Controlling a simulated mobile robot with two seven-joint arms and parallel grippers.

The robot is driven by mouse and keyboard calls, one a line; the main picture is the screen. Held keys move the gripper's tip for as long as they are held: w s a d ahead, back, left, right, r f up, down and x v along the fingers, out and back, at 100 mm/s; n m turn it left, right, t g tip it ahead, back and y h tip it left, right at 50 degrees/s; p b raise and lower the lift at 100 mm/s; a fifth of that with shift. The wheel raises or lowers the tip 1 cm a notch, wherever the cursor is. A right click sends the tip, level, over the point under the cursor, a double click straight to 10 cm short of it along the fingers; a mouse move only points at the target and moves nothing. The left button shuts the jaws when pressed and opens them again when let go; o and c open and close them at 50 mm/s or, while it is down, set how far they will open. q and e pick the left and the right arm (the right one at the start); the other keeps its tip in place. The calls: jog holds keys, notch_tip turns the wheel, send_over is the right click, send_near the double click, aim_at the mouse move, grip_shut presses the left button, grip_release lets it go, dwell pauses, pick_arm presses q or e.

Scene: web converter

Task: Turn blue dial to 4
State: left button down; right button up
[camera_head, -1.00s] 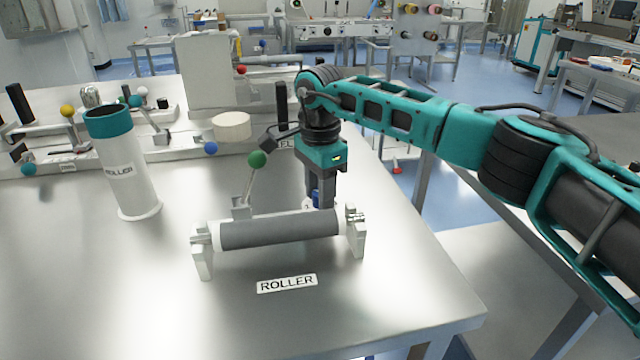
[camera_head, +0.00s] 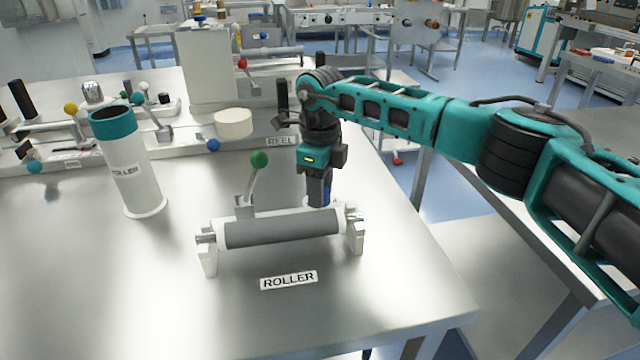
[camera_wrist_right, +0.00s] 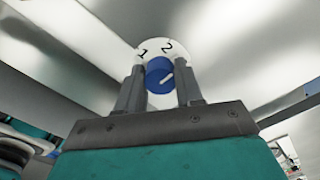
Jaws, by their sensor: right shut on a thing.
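The blue dial (camera_wrist_right: 159,74) sits on a round white plate in the right wrist view, with the numerals 1 and 2 (camera_wrist_right: 167,47) showing above it. Its white pointer line slants to the upper right, below and right of the 2. The other numerals are hidden. My right gripper (camera_wrist_right: 160,90) has one finger on each side of the dial and is shut on it. In the head view, my right gripper (camera_head: 320,196) points down behind the roller's right end, with a sliver of the blue dial beside its fingers. My left gripper is out of view.
A grey roller (camera_head: 282,229) on white supports stands in front of the dial, with a green-knobbed lever (camera_head: 259,160) to the left. A white tube with a teal top (camera_head: 128,165) stands farther left. The front of the table is clear.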

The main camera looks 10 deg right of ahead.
jog(key=m+p, duration=0.1)
jog(key=m, duration=0.2)
jog(key=shift+d+r+m, duration=0.1)
jog(key=shift+m, duration=0.3)
jog(key=m+p, duration=0.1)
jog(key=m, duration=0.4)
jog(key=m+p, duration=0.2)
jog(key=m, duration=0.3)
jog(key=shift+d+m, duration=0.15)
jog(key=shift+m, duration=0.25)
jog(key=shift+m+p, duration=0.75)
jog(key=shift+m, duration=0.95)
jog(key=o, duration=1)
